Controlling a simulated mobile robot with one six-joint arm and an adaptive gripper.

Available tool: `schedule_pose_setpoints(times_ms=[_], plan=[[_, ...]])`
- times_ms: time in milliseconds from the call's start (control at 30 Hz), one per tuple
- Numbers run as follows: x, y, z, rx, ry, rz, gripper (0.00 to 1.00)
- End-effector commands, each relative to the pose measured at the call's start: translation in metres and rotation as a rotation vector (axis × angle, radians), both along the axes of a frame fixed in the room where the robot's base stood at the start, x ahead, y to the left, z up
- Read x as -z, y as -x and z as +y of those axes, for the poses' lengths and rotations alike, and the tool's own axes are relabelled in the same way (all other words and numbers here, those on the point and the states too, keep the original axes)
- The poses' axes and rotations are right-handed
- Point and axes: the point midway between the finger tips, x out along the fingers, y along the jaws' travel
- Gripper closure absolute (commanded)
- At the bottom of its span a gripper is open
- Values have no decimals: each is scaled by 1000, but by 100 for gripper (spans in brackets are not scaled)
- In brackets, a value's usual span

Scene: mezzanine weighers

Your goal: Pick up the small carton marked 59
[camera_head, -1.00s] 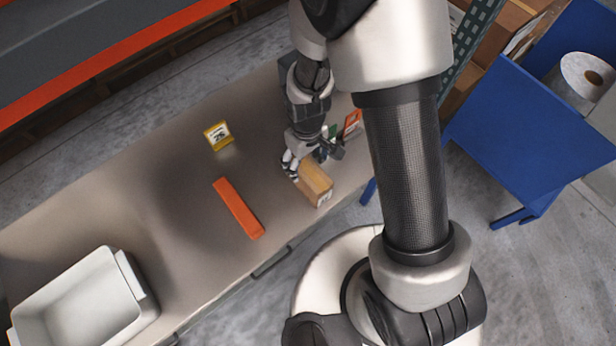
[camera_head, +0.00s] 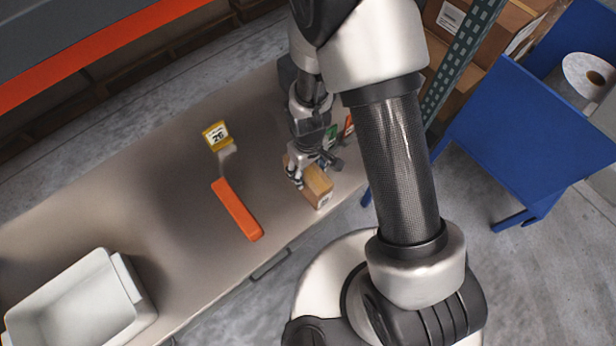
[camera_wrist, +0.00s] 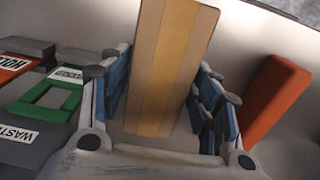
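A small brown carton (camera_head: 318,187) with a lighter tape band lies on the bench near its front edge. A white label shows on its end, but its marking is too small to read. My gripper (camera_head: 306,178) is low over the carton's far end and hides part of it. In the wrist view the carton (camera_wrist: 165,70) lies between the two blue-padded fingers of my gripper (camera_wrist: 160,105). The fingers stand apart, one on each side, with a narrow gap showing at the right; contact at the left is unclear.
An orange bar-like handle (camera_head: 237,209) lies left of the carton, with a yellow numbered block (camera_head: 216,136) behind it. A white bin (camera_head: 128,282) stands at the far left. In the wrist view a green frame (camera_wrist: 45,95) and signed grey pieces are close left of the fingers.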

Motion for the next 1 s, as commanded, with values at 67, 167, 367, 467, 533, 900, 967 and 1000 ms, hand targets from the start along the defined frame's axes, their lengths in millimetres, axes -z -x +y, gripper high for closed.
schedule_pose_setpoints(times_ms=[67, 167, 367, 467, 533, 900, 967, 1000], plan=[[0, 0, 0, 0, 0, 0, 51], [0, 0, 0, 0, 0, 0, 58], [0, 0, 0, 0, 0, 0, 71], [0, 0, 0, 0, 0, 0, 78], [0, 0, 0, 0, 0, 0, 83], [0, 0, 0, 0, 0, 0, 100], [0, 0, 0, 0, -1, -1, 100], [0, 0, 0, 0, -1, -1, 100]])
